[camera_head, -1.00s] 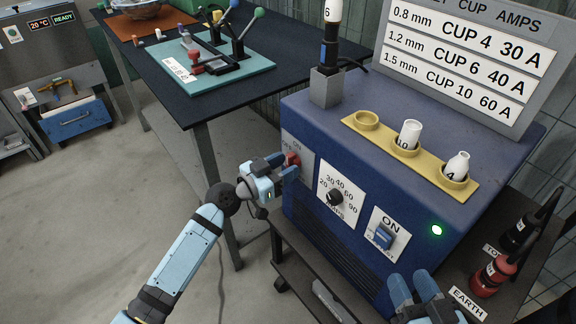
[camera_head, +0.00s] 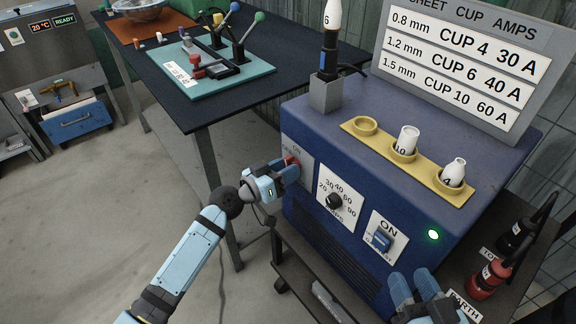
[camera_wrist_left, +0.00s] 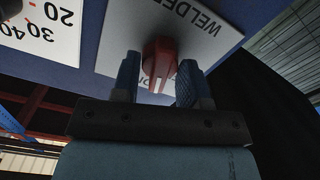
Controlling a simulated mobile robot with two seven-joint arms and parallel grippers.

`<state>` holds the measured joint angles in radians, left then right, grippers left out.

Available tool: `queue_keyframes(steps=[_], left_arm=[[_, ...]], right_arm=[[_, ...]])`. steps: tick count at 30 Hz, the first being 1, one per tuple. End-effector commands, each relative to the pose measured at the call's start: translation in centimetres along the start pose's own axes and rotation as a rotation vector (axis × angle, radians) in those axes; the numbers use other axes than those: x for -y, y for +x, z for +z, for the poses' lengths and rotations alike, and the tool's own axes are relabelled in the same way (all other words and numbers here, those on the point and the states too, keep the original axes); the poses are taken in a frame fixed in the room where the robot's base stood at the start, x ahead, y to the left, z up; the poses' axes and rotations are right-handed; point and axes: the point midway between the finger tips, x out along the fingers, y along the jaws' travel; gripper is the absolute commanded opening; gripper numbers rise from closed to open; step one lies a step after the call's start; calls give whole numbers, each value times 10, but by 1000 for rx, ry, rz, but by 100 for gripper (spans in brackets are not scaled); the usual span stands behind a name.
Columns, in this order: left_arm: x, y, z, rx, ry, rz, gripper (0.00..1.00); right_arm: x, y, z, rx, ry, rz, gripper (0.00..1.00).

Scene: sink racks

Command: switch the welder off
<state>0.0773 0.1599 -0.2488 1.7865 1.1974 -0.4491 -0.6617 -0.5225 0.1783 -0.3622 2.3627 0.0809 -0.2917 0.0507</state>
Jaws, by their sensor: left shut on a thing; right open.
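The welder (camera_head: 303,221) is a blue box on a dark cart, with a green lamp (camera_head: 432,234) lit on its front. A red rotary switch (camera_head: 291,160) sits on a pale plate at the left of the front panel. In the left wrist view the red switch (camera_wrist_left: 159,62) stands between the two blue fingers on a plate lettered "WELDER". My left gripper (camera_head: 284,170) is shut on this switch. The fingers hide part of the plate's lettering. My right gripper (camera_head: 417,292) is open and empty in front of the panel's lower right.
A yellow cup rack (camera_head: 388,146) and a torch (camera_head: 330,60) stand on top. A dark workbench (camera_head: 190,112) stands behind left.

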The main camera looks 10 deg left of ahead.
Motion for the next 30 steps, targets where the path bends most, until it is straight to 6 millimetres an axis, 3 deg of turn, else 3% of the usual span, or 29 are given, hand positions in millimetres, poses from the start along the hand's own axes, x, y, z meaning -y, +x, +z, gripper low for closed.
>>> queue_keyframes(steps=[15, 27, 28, 30], left_arm=[[-1, 0, -1, 1, -509, 0, 12], [0, 0, 1, 1, -594, 0, 12], [0, 0, 1, 1, -594, 0, 45], [0, 0, 1, 1, -593, 0, 47]], right_arm=[[5, -1, -27, 1, 1, 0, 43], [5, -1, -29, 1, 2, 0, 43], [5, -1, -29, 1, 2, 0, 43], [5, -1, -29, 1, 2, 0, 43]])
